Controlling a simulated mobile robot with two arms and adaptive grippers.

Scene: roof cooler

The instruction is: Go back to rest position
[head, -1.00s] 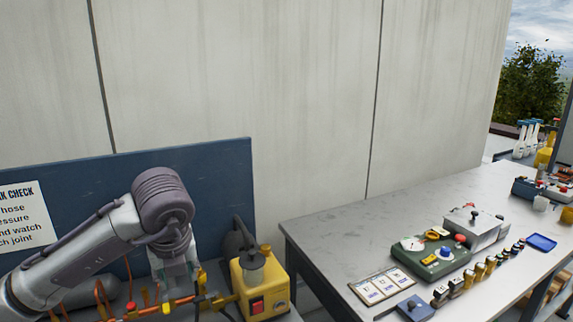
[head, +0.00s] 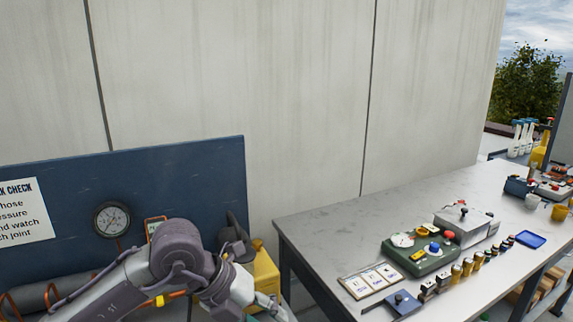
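My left arm comes in from the lower left, in front of the blue panel (head: 60,180). Its gripper (head: 262,316) shows only in part at the bottom edge, below the yellow pump unit (head: 265,272); its fingertips are not clear. My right arm and gripper are out of view.
A round gauge (head: 112,219) and a check sign (head: 22,210) are on the panel. A grey table (head: 325,225) at the right carries a green device (head: 420,257), a grey box (head: 466,222), cards (head: 370,280), several small fittings and a blue tray (head: 530,239). Its back left is bare.

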